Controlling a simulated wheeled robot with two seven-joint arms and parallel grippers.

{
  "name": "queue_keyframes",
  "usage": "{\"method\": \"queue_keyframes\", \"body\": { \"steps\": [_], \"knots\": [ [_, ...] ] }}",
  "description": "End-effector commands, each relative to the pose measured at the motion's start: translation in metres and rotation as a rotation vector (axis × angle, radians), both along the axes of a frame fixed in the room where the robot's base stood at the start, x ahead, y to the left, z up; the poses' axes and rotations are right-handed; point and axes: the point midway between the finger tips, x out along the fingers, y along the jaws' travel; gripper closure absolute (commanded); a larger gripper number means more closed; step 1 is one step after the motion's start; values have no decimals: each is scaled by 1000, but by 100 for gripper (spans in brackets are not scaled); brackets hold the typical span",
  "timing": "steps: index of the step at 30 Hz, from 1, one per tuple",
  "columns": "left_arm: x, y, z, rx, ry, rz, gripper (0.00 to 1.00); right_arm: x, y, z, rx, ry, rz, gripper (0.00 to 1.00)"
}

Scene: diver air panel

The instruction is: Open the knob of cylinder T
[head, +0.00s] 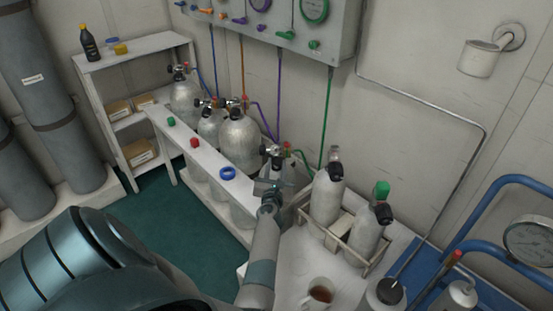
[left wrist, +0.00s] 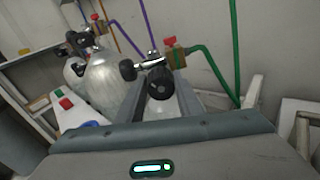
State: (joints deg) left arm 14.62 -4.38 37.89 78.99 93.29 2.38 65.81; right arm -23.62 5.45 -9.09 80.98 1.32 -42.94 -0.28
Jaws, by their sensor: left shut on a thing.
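My left gripper (head: 270,184) reaches up to the nearest cylinder (head: 280,176) in the white rack. No letter T is legible on any cylinder. This cylinder has a black-knobbed valve (head: 272,152) with a red fitting and a green hose. In the left wrist view, a round black knob (left wrist: 161,83) faces the camera between my grey fingers, which are shut on it. A second black knob (left wrist: 128,70) sticks out to the left. The red fitting (left wrist: 172,44) is above right. The fingertips are partly hidden in both views. My right gripper is not in view.
More grey cylinders (head: 240,140) stand behind to the left, with orange, blue and purple hoses. A crate (head: 316,226) with two cylinders is close on the right. A mug (head: 319,292) stands in front. The rack's ledge holds a blue ring (head: 228,173).

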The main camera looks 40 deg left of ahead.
Motion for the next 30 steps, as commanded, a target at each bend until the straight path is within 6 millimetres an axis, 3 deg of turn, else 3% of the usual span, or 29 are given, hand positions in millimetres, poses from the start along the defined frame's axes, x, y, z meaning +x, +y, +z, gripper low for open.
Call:
{"method": "queue_keyframes", "body": {
  "steps": [7,18,30],
  "knots": [
    [-1,0,-3,-180,-147,0,90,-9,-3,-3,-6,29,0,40],
    [-1,0,-4,-399,-332,0,90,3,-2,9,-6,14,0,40],
    [-1,0,-4,-479,-399,0,90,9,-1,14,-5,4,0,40]
  ]
}}
